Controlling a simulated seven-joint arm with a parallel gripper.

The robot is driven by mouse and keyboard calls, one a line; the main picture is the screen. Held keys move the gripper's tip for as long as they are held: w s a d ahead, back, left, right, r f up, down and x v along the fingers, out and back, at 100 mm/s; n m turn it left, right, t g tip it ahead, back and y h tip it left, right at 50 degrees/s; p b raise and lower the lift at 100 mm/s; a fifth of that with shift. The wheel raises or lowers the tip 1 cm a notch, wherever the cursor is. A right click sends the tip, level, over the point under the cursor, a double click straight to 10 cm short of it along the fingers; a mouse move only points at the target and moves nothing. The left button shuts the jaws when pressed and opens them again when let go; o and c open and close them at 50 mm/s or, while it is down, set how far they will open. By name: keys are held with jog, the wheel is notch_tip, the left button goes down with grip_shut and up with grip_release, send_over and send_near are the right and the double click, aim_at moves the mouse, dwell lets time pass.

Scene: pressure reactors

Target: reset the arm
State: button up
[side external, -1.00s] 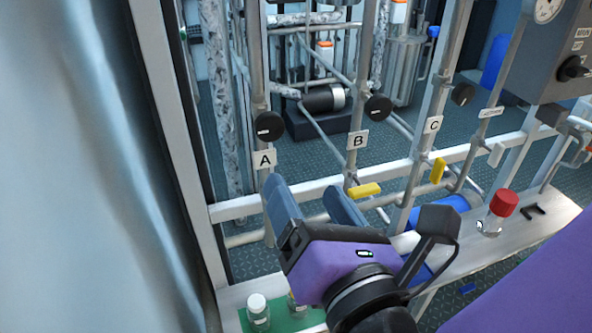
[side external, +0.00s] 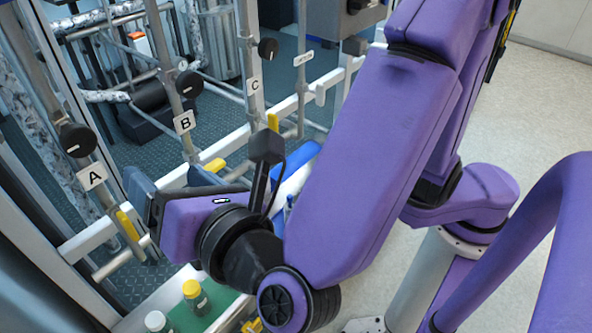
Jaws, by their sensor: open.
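My gripper (side external: 168,183) is open, its two dark blue-grey fingers apart and pointing at the pipe frame between labels A and B. Nothing shows between the fingers. The purple gripper body hides part of the rail behind it. The yellow lever under label A (side external: 127,225) lies along its pipe, just left of and below the near finger; I cannot tell whether they touch. The yellow lever under B (side external: 213,166) lies across its pipe, close beyond the far finger. The yellow lever under C (side external: 272,122) stands along its pipe.
A white-capped bottle (side external: 155,321) and a yellow-capped bottle (side external: 193,290) stand on a green mat (side external: 212,311) below my gripper. Black round knobs (side external: 77,140) sit on the pipes. A grey control box (side external: 343,18) is at the top. Open floor (side external: 545,110) lies to the right.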

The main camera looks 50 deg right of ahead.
jog(key=w+d+f+m+g+h, duration=0.15)
jog(key=d+f+m+g, duration=0.25)
jog(key=d, duration=0.6)
jog(key=w+d+f+m+g+h, duration=0.1)
jog(key=d+f+m+g+h, duration=0.25)
jog(key=d, duration=0.65)
jog(key=s+d+f+m+g+y, duration=0.3)
jog(key=s+d+m+g+y, duration=0.4)
jog(key=s+d, duration=0.5)
jog(key=s+m+g, duration=0.1)
jog(key=s+g, duration=0.1)
jog(key=s, duration=0.1)
jog(key=shift+d+f+m, duration=0.25)
jog(key=shift+f+m, duration=0.1)
jog(key=shift+f, duration=0.05)
